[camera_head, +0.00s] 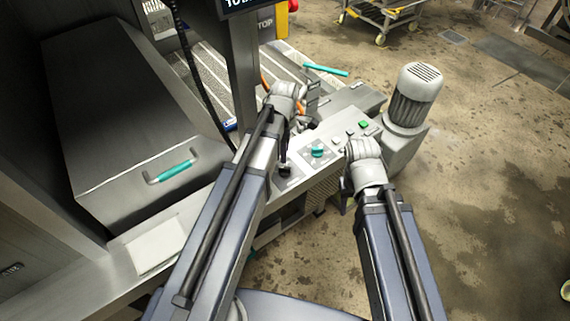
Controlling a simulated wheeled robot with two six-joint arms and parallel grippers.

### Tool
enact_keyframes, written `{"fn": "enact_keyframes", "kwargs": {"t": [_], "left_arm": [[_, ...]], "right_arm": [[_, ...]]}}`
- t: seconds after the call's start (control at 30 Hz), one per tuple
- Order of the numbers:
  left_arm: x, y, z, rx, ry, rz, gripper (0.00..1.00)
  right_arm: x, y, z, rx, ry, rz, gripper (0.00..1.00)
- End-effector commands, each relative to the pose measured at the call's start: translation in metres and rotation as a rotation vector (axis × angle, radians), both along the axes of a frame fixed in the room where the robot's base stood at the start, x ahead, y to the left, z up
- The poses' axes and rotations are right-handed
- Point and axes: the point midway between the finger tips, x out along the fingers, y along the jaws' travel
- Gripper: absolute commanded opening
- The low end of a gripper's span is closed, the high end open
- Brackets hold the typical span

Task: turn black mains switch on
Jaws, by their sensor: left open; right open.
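The black mains switch (284,171) is a small dark knob on the near left part of the light grey control panel (300,173). My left arm passes just beside it at its left. My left gripper (312,98) is open beyond the panel's far left side, well past the switch and apart from it. My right gripper (350,148) is over the panel's right part, to the right of the switch; its fingers are mostly hidden by its own wrist, and it holds nothing that I can see.
A teal knob (317,151) and a green button (364,125) sit on the same panel. A grey motor (414,95) stands at its right end. A steel box with a teal handle (170,171) is at left. A dark post (243,65) rises behind. Open floor lies right.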

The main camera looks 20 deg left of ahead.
Motion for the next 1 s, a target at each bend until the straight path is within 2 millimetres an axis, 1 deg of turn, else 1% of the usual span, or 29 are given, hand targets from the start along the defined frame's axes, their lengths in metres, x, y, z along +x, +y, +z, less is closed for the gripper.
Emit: {"fn": "enact_keyframes", "kwargs": {"t": [0.17, 0.27, 0.6, 0.7, 0.83, 1.0], "left_arm": [[0.0, 0.0, -0.01, 0.0, 0.0, -0.002, 0.47], [0.0, 0.0, -0.019, 0.0, 0.0, -0.003, 0.47], [0.0, -0.001, -0.063, 0.0, 0.0, -0.004, 0.47], [0.0, -0.001, -0.073, 0.0, 0.0, -0.004, 0.47], [0.0, -0.001, -0.078, 0.0, 0.0, -0.004, 0.47], [0.0, -0.001, -0.078, 0.0, 0.0, -0.004, 0.47]], "right_arm": [[0.0, 0.0, -0.01, 0.0, 0.0, 0.0, 0.5], [0.0, 0.0, -0.019, 0.0, 0.0, 0.0, 0.5], [0.0, 0.0, -0.063, 0.0, 0.0, 0.0, 0.5], [0.0, 0.0, -0.073, 0.0, 0.0, 0.0, 0.5], [0.0, 0.0, -0.078, 0.0, 0.0, 0.0, 0.5], [0.0, 0.0, -0.078, 0.0, 0.0, 0.0, 0.5]]}}
